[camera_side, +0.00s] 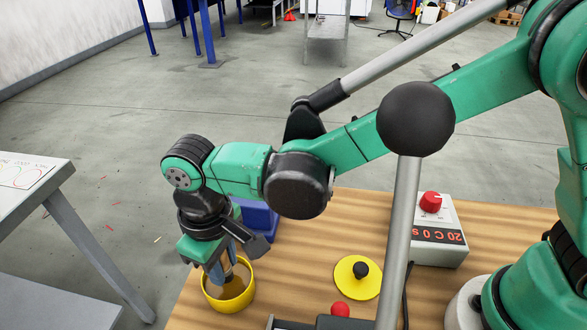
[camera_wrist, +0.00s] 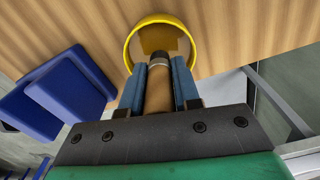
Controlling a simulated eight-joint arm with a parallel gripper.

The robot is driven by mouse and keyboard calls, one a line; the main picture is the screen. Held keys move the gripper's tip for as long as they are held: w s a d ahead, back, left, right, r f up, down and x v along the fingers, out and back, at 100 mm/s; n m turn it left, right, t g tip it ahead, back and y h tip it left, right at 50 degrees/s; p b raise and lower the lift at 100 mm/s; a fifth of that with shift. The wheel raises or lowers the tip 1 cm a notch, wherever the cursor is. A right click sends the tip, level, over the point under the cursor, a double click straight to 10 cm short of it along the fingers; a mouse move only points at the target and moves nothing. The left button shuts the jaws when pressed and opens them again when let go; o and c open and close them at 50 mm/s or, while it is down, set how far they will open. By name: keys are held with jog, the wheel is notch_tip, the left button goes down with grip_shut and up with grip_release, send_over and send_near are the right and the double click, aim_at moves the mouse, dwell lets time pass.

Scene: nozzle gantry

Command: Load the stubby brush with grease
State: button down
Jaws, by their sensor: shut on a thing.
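My gripper (camera_side: 221,269) points down over the yellow pot (camera_side: 209,301) near the table's front left. In the wrist view its blue finger pads (camera_wrist: 160,84) are shut on the tan handle of the stubby brush (camera_wrist: 158,95). The brush's pale band and dark end point into the pot (camera_wrist: 131,42). Brownish grease (camera_wrist: 155,38) shows inside the pot. In the side view the fingers hide much of the brush, and I cannot tell whether its bristles touch the grease. A yellow lid (camera_side: 345,284) with a black knob lies on the table right of the pot.
A blue bin (camera_side: 262,222) stands behind my gripper; blue shapes also show at left in the wrist view (camera_wrist: 75,85). A control box (camera_side: 445,250) with a red knob stands at right. A grey lever with a black ball (camera_side: 415,118) rises in front. The wooden table (camera_side: 310,240) is partly clear.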

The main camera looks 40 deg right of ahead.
jog(key=shift+f, duration=0.6)
dwell(1.1)
jog(key=shift+r, duration=0.1)
jog(key=shift+r, duration=3.45)
